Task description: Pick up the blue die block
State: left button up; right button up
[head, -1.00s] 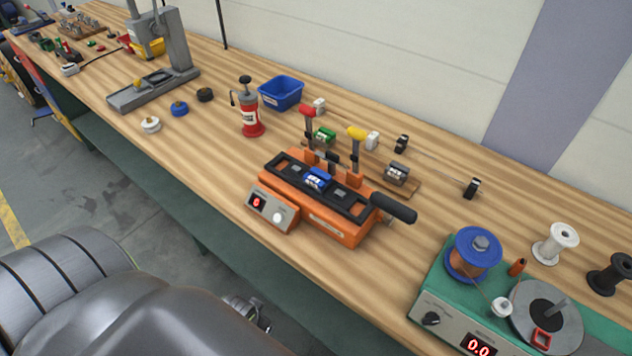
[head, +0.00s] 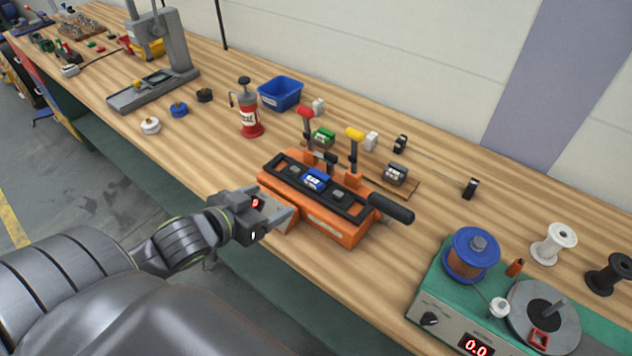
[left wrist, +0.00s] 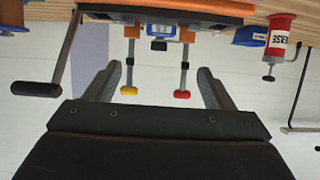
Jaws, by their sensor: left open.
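The blue die block (head: 316,179) sits in the black-framed top of the orange machine (head: 345,235), between two small grey pieces. It also shows in the left wrist view (left wrist: 160,31), where the picture is upside down, beyond my fingers. My right gripper is not in view.
The orange machine has a black crank handle (head: 391,208) at right and upright red-knobbed (head: 306,112) and yellow-knobbed (head: 355,134) levers behind the die block. A green block (head: 323,138) and a grey block (head: 396,173) lie behind. A red grease pump (head: 249,115) stands to the left.

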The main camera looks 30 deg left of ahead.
pick_arm(q)
send_near(314, 178)
jog(key=x, duration=0.4)
jog(key=shift+w+d, duration=0.1)
jog(key=shift+w, duration=0.05)
jog(key=shift+w+f+p, duration=0.2)
jog(key=shift+w+p, duration=0.15)
jog(key=shift+w, duration=0.2)
jog(key=shift+p+x, duration=0.5)
jog(key=shift+x, duration=1.75)
jog(key=shift+f, duration=0.2)
jog(key=shift+s, duration=0.1)
jog(key=c, duration=1.4)
jog(key=shift+r, duration=0.15)
jog(key=shift+c, duration=0.3)
